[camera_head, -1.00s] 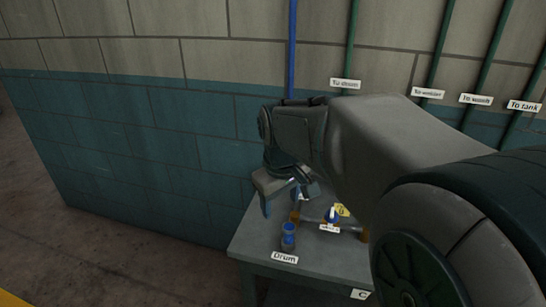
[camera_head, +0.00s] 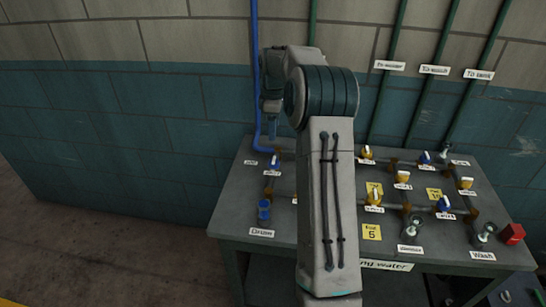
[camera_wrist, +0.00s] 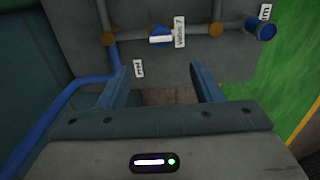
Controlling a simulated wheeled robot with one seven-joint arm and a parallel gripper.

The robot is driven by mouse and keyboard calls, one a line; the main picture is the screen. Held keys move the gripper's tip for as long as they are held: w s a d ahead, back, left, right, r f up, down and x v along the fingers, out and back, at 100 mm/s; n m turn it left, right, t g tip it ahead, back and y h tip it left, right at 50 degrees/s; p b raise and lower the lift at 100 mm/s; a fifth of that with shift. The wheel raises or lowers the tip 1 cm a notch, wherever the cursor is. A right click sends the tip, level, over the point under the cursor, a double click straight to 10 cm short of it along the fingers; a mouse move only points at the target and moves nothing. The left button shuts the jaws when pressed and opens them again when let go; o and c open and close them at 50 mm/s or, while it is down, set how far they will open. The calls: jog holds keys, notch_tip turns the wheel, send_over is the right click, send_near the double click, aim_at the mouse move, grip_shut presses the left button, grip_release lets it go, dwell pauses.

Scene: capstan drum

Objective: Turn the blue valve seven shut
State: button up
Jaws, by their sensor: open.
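Blue valve seven (camera_wrist: 160,35) shows in the wrist view with its "Valve 7" label beside it. Its white handle lies roughly along the pipe. In the head view the valve (camera_head: 275,162) is at the back left of the bench, close to the blue wall pipe. My gripper (camera_wrist: 160,82) is open and empty, its two blue fingers apart, with the valve ahead, beyond the fingertips and not between them. In the head view my gripper (camera_head: 271,128) hangs above the bench's back left edge, partly hidden by my arm.
The blue Drum outlet (camera_head: 264,212) stands in front of the valve. Other blue and yellow valves, yellow tags and a red box (camera_head: 512,233) fill the right of the bench (camera_head: 225,212). My arm hides its middle. The blue pipe (camera_head: 257,80) runs down the wall.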

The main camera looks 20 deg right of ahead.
aim_at(273, 159)
notch_tip(273, 159, down, 13)
jog(key=shift+f+p, duration=0.2)
jog(key=shift+p, duration=0.8)
jog(key=shift+a, duration=0.1)
jog(key=c, duration=1)
